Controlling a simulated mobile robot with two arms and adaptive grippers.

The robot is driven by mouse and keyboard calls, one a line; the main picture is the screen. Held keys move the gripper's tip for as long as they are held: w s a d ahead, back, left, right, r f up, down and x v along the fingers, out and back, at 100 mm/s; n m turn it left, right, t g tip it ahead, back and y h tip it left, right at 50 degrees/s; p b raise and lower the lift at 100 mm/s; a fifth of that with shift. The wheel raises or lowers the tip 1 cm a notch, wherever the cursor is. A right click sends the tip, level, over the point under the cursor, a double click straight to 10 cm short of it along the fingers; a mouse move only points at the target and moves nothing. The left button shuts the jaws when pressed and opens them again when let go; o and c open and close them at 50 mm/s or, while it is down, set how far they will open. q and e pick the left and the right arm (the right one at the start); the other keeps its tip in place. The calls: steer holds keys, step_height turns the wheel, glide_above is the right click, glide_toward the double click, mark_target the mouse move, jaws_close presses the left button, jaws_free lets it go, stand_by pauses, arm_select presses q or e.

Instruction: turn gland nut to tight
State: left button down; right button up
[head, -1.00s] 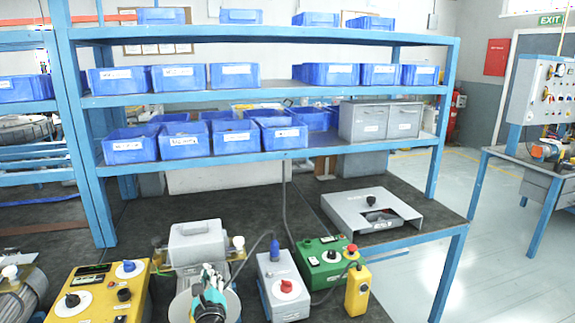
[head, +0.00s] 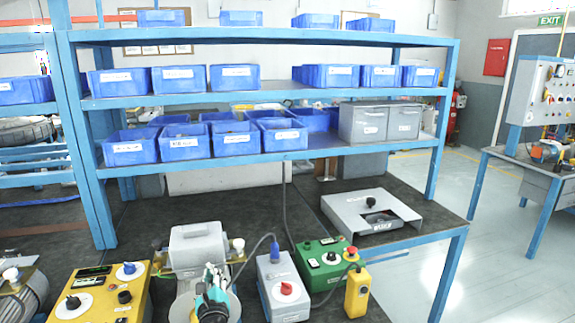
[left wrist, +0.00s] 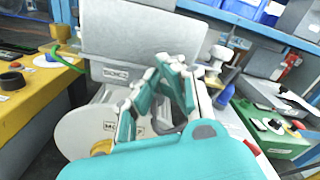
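The blower (head: 198,243) has a grey box-shaped top and a round pale housing; it stands at the front of the bench, and its grey box (left wrist: 150,35) fills the upper middle of the left wrist view. My left gripper (head: 211,268) is in front of this box. In the left wrist view the teal-padded fingers (left wrist: 168,68) lean together, their tips close to each other. I see nothing clearly between them. I cannot pick out the gland nut with certainty; the fingers cover part of the blower. My right gripper is not in view.
A white knob (head: 238,243) stands right of the blower. A yellow control box (head: 100,293) is to the left. A grey box with a red dial (head: 287,288), a green box (head: 318,262) and a yellow pendant (head: 357,290) stand to the right. A shelf with blue bins rises behind.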

arm_select(q)
steer(key=p+v, duration=0.2)
steer(key=v, duration=0.4)
stand_by(0.3)
